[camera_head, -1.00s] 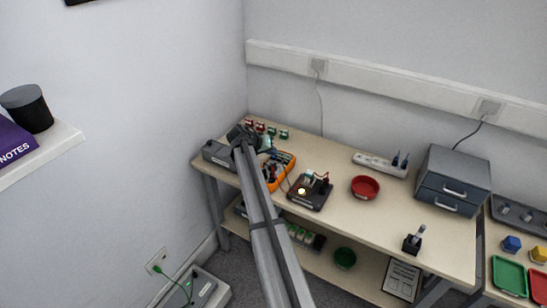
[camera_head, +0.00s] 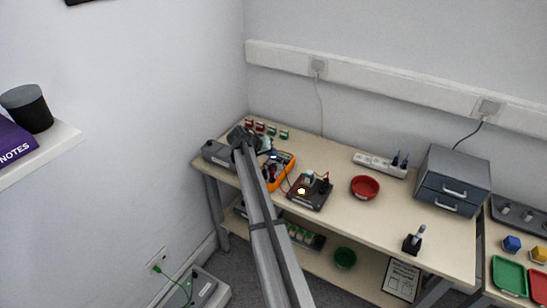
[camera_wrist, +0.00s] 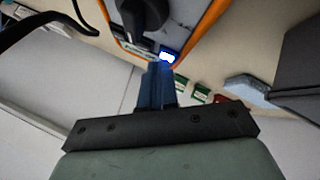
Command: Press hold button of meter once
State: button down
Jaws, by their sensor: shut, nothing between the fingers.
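The orange-rimmed meter (camera_head: 290,158) lies on the workbench in the head view, partly behind my arm. In the wrist view the meter (camera_wrist: 204,22) fills the top, with a black dial (camera_wrist: 143,22) and a small bright blue-white patch (camera_wrist: 168,57) near its edge. I cannot tell whether that patch is the display or a button, and I cannot pick out the hold button. My gripper (camera_wrist: 157,68) is shut and empty. Its fingertips are at the meter's near edge, just beside the blue patch; whether they touch is unclear. In the head view my arm largely hides the fingers.
A dark device with a lit spot (camera_head: 310,192) stands right of the meter, then a red bowl (camera_head: 365,187). Small red and green parts (camera_head: 270,130) lie behind. A grey box (camera_head: 218,154) stands left. A dark cable (camera_wrist: 45,17) crosses the wrist view's upper left.

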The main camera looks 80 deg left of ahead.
jog(key=shift+r, duration=0.1)
dwell(0.4)
jog(key=shift+r, duration=0.7)
jog(key=shift+r, duration=0.1)
notch_tip(320, 180, up, 5)
jog(key=shift+f, duration=0.15)
dwell(0.4)
dwell(0.6)
